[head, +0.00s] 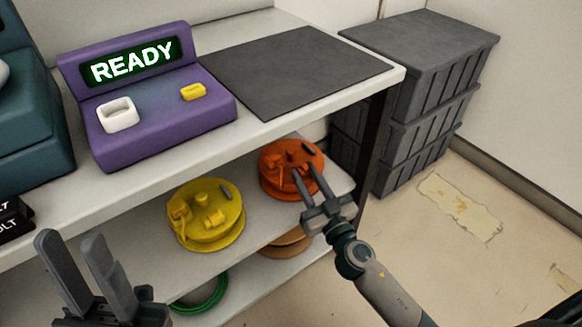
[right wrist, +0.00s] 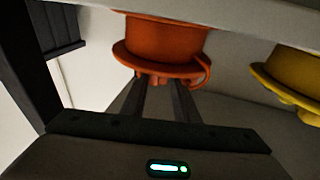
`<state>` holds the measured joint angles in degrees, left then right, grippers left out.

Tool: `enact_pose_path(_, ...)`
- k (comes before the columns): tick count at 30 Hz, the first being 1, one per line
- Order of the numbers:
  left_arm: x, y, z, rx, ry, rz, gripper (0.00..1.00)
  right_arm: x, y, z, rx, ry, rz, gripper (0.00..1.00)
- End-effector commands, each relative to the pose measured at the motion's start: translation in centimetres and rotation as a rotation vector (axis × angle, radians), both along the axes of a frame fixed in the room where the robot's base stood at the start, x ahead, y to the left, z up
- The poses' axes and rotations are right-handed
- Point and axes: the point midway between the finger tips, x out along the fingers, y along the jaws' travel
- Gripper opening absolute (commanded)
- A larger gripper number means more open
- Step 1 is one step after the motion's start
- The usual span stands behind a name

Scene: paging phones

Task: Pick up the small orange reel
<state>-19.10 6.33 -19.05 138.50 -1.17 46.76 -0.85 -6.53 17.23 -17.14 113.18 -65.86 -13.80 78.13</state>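The small orange reel (head: 285,165) stands on the upper shelf under the counter, near its right end. It also shows in the right wrist view (right wrist: 165,42), straight ahead of the fingers. My right gripper (head: 306,180) is at the reel's front, its two fingers open and pointing at it. In the right wrist view the fingers (right wrist: 165,97) end at or just below the reel's lower flange; I cannot tell if they touch. My left gripper (head: 68,258) is open and empty at the lower left, away from the reel.
A yellow reel (head: 205,218) stands left of the orange one on the same shelf. The counter (head: 270,128) overhangs the shelf, and a dark post (head: 376,140) rises at its right end. Grey crates (head: 415,95) stand beyond. A brown reel and green coil lie below.

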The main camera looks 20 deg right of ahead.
Motion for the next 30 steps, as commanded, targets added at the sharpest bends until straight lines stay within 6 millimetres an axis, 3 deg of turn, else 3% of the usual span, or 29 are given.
enact_pose_path(12, 0.0, 0.1, 0.2, 0.002, -0.007, 0.004, 0.31, 0.4, 0.0, 0.1, -0.001, 0.000, 0.000, 0.27)
enact_pose_path(24, 0.5, -0.3, -0.1, 0.013, 0.037, -0.001, 0.31, 4.6, 0.7, 0.8, -0.001, -0.001, 0.000, 0.27)
enact_pose_path(30, 0.7, -0.5, -0.7, 0.019, 0.070, -0.004, 0.31, 5.7, 0.9, 0.8, -0.001, 0.001, 0.000, 0.27)
